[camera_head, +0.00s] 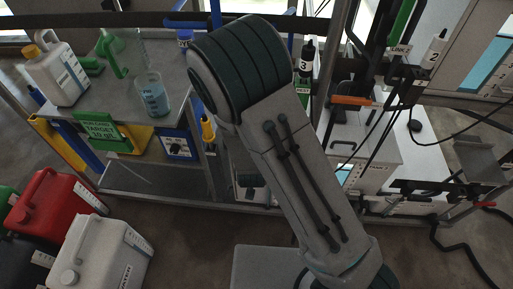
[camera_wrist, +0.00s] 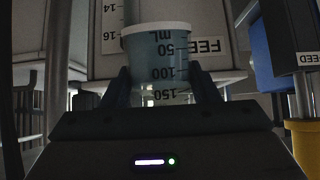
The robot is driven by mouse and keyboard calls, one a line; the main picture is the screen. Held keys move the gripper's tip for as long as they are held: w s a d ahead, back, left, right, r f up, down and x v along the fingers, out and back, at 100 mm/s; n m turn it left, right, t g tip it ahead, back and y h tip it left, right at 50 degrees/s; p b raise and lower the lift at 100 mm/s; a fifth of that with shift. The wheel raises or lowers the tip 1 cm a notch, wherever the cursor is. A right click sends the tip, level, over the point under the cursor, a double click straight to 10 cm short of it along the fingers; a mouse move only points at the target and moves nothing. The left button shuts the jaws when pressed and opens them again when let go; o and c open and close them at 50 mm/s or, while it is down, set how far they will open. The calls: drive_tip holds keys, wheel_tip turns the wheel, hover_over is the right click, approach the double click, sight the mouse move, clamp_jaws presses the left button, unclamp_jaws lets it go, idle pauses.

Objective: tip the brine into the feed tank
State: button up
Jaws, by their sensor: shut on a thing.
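In the wrist view my gripper (camera_wrist: 163,95) is shut on a clear graduated beaker (camera_wrist: 150,60) with a pale rim at the picture's top. Blue-grey liquid shows in its picture-upper part. The beaker's print and the labels behind it appear upside down. Right behind the beaker is a pale tank (camera_wrist: 110,60) with a FEED label (camera_wrist: 208,46) and a level scale (camera_wrist: 112,28); the gap between them is hard to judge. In the head view my gripper and the held beaker are hidden, and my arm crosses the middle.
Red (camera_head: 48,205) and white (camera_head: 100,255) canisters stand on the floor. Metal posts flank the wrist view.

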drive_tip(key=shift+w+r+g+p, duration=0.2)
drive_tip(key=shift+r+g+p, duration=0.3)
drive_tip(key=shift+p, duration=0.45)
drive_tip(key=w+g+p, duration=0.1)
drive_tip(key=g+p, duration=0.1)
drive_tip(key=p, duration=0.1)
drive_tip(key=w+r+g+p, duration=0.1)
drive_tip(key=p, duration=0.2)
drive_tip(key=shift+w+g, duration=0.25)
drive_tip(key=shift+g, duration=0.15)
drive_tip(key=shift+f, duration=0.4)
drive_tip(key=shift+w+r+g+p, duration=0.1)
drive_tip(key=shift+r+g+p, duration=0.2)
drive_tip(key=shift+g+p, duration=0.15)
drive_tip(key=shift+f, duration=0.1)
